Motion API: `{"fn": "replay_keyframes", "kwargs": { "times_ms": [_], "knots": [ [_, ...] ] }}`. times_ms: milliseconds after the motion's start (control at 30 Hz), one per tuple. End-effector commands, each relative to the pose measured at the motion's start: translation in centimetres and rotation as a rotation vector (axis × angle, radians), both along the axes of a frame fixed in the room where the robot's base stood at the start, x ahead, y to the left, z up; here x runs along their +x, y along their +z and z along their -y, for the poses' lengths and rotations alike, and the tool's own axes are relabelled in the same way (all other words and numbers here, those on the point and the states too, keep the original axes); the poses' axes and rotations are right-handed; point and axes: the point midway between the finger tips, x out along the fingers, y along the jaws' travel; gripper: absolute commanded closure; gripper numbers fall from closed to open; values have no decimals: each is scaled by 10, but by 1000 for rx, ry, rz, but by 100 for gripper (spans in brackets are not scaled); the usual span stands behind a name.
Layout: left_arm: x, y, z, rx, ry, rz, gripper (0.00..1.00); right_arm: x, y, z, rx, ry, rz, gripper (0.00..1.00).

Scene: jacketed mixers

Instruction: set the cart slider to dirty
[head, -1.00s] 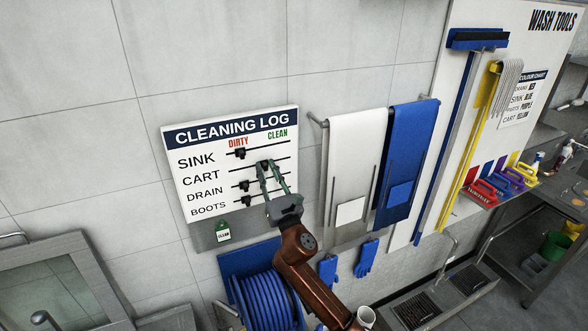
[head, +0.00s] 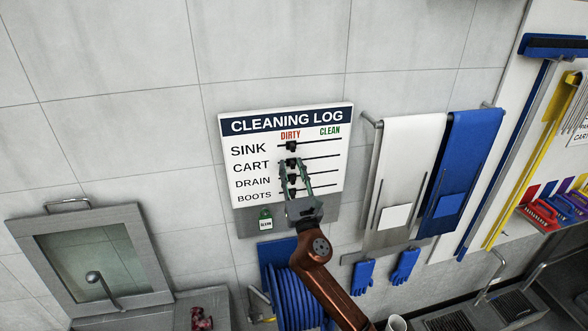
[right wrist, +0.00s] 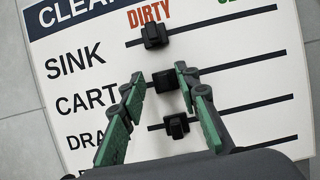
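The white cleaning log board (head: 330,185) hangs on the wall, with rows for sink, cart, drain and boots under red DIRTY and green CLEAN headings. In the right wrist view the black cart slider (right wrist: 163,82) lines up with the sink slider (right wrist: 155,35) and drain slider (right wrist: 176,126), in the DIRTY column. My right gripper (head: 293,163) is at the board. Its green fingers (right wrist: 159,78) stand apart on either side of the cart slider; the right finger is close to it, and contact is unclear. My left gripper is not in view.
White and blue aprons (head: 470,165) hang to the right, with blue gloves (head: 405,265) below. A framed grey hatch (head: 85,262) is at the left.

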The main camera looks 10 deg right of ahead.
Motion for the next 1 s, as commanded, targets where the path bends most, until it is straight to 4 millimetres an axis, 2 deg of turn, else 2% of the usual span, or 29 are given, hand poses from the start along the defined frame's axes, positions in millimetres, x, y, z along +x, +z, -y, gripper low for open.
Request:
{"fn": "replay_keyframes", "kwargs": {
  "times_ms": [300,433,567,800,1000],
  "knots": [
    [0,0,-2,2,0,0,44,-1,1,0,-1,1,2,72],
    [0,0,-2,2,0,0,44,-9,-3,1,-1,1,2,72],
    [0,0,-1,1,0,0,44,-29,-12,2,-1,0,0,72],
    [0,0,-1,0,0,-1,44,-76,-32,3,-1,0,-1,72],
    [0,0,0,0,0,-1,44,-102,-42,4,0,0,0,72]
  ]
}}
